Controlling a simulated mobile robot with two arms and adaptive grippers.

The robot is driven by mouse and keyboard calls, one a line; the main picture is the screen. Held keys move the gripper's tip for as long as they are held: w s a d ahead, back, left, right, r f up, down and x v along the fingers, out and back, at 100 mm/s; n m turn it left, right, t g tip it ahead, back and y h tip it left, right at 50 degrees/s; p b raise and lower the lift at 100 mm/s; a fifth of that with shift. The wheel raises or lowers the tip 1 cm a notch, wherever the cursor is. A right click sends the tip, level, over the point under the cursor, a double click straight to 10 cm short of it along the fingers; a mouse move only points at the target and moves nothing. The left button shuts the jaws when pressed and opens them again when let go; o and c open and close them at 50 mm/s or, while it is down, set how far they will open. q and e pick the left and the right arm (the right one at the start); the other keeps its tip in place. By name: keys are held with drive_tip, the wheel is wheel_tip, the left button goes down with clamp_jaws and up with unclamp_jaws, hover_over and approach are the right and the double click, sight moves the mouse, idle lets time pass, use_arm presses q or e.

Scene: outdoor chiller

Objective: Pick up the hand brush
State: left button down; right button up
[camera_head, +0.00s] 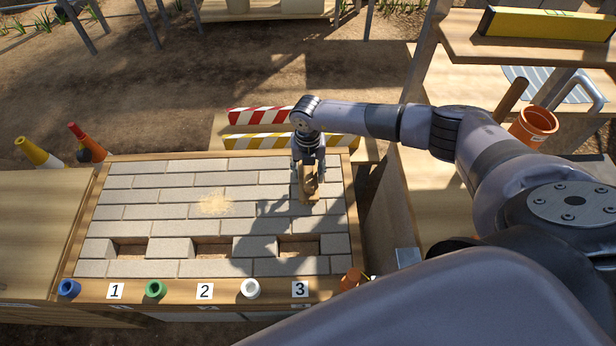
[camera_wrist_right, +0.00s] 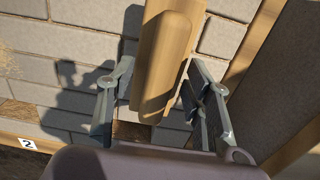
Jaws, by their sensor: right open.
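The hand brush (camera_head: 309,187) is a light wooden piece with a long handle, at the right side of the paved brick panel (camera_head: 160,182). My right gripper (camera_head: 308,176) is above it, pointing down. In the right wrist view the brush (camera_wrist_right: 168,50) runs between the two spread fingers of the gripper (camera_wrist_right: 163,95), with a gap visible on the left side. On the right side I cannot tell whether a finger touches it. The bristles are hidden. My left gripper is not in view.
The panel has several open slots and number labels along its front edge, with blue (camera_head: 69,288), green (camera_head: 155,289) and white (camera_head: 250,288) rings. Sand (camera_head: 214,204) lies mid-panel. Striped barrier boards (camera_head: 258,116) lie behind. A shelf with an orange pot (camera_head: 533,127) stands right.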

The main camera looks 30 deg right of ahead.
drive_tip(key=shift+f, duration=0.15)
drive_tip(key=shift+c, duration=0.2)
clamp_jaws()
idle(0.3)
